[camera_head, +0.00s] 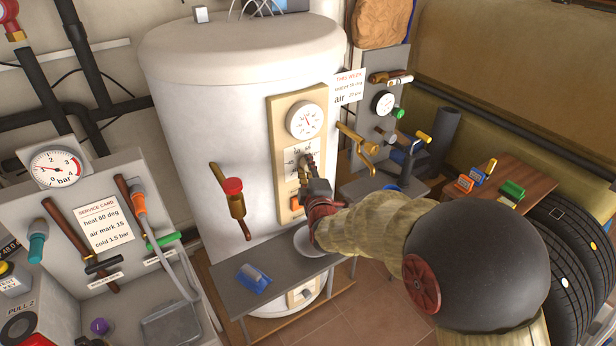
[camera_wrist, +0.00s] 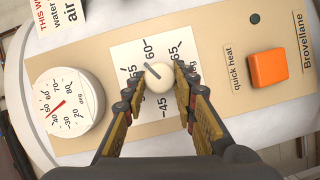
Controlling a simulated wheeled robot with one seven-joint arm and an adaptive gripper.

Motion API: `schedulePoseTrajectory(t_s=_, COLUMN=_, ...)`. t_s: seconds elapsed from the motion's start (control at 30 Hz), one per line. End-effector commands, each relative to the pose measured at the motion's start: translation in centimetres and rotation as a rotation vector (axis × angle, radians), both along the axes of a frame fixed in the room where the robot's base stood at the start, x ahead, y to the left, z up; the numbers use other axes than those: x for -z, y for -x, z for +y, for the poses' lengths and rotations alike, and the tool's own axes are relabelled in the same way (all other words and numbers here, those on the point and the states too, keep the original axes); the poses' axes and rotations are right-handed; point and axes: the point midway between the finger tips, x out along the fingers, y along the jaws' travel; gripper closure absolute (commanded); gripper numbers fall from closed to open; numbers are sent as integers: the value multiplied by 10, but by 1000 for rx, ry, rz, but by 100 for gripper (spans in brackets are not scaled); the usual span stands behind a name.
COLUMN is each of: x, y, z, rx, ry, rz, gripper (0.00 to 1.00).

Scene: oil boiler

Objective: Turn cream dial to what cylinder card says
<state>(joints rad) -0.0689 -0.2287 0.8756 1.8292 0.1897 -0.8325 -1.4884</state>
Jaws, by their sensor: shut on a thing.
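The cream dial (camera_wrist: 158,77) is a small round knob on a numbered white plate in the wrist view. My gripper (camera_wrist: 160,82) is shut on it, one finger on each side. Its dark pointer line points up-left, roughly between the 55 and 60 marks. In the head view my gripper (camera_head: 306,172) reaches the cream panel (camera_head: 275,130) on the white cylinder (camera_head: 210,110) and hides the dial. The cylinder card (camera_head: 349,87) is beside the panel, with a water line in degrees and an air line; the water figure is too small to read surely. Part of the card shows in the wrist view (camera_wrist: 68,14).
A round gauge (camera_wrist: 73,103) and an orange quick heat button (camera_wrist: 268,69) flank the dial. A separate service card (camera_head: 104,226) on the left reads heat 60 deg. A grey bench (camera_head: 285,285) stands below.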

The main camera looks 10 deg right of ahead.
Motion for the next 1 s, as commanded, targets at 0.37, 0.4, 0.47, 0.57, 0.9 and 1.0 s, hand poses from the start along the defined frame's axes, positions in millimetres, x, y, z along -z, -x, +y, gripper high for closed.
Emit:
schedulePoseTrajectory(t_s=0.37, x=8, y=0, z=1, rx=-2, ry=306, rz=-96, gripper=98)
schedulePoseTrajectory(t_s=0.4, x=8, y=0, z=1, rx=-2, ry=331, rz=-104, gripper=98)
schedulePoseTrajectory(t_s=0.47, x=8, y=0, z=1, rx=-1, ry=366, rz=-115, gripper=98)
schedulePoseTrajectory(t_s=0.57, x=8, y=0, z=0, rx=-2, ry=416, rz=-132, gripper=98)
schedulePoseTrajectory(t_s=0.9, x=7, y=0, z=0, rx=-2, ry=498, rz=-159, gripper=98)
schedulePoseTrajectory(t_s=1.0, x=7, y=0, z=0, rx=-2, ry=504, rz=-161, gripper=98)
